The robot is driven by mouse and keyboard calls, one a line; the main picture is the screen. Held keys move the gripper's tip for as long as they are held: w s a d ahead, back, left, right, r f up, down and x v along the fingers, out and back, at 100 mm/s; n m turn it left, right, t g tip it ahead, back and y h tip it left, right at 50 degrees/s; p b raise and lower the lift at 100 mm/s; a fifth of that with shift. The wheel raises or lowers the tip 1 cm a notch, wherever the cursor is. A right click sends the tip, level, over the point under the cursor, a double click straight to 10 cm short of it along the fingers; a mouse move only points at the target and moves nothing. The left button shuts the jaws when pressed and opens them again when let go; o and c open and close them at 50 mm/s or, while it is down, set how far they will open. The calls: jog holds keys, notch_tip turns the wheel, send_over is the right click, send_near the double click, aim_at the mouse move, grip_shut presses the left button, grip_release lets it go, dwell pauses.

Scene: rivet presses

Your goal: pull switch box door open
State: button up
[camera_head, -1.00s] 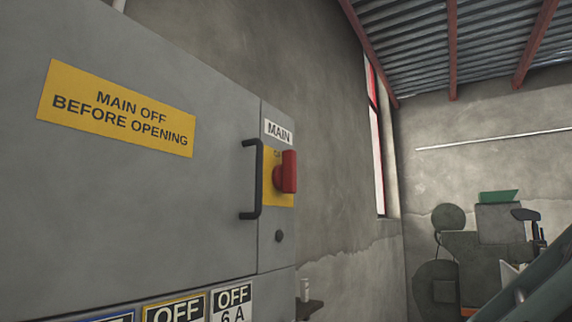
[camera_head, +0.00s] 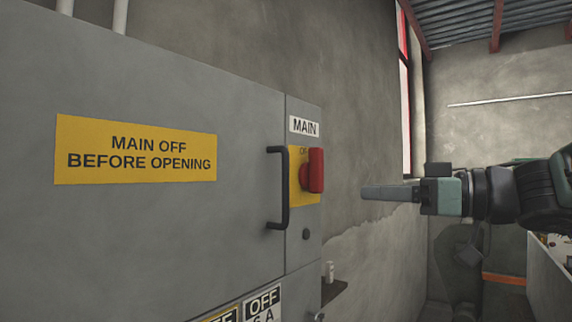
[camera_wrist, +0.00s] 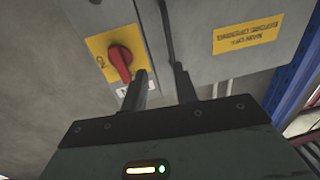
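The switch box door (camera_head: 130,230) is a large grey panel at the left of the head view, flush with the box, with a yellow "MAIN OFF BEFORE OPENING" label. Its black bar handle (camera_head: 284,188) stands near its right edge. A red rotary switch (camera_head: 315,170) on a yellow plate sits right of the handle. My gripper (camera_head: 364,192) is to the right of the switch, pointing left, apart from the handle. In the wrist view, its two fingers (camera_wrist: 161,69) are spread and empty. The handle (camera_wrist: 166,32) appears between and beyond them, beside the switch (camera_wrist: 120,62).
A small shelf (camera_head: 333,290) juts from the concrete wall right of the box. A blue upright (camera_wrist: 292,70) shows in the wrist view. Free space lies between my gripper and the box front.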

jog(key=s+r+g, duration=0.1)
jog(key=p, duration=0.6)
send_over(286, 218)
jog(key=shift+w+r+n+y, duration=0.1)
jog(key=shift+w+n+y, duration=0.2)
jog(key=shift+w+n, duration=0.1)
grip_shut()
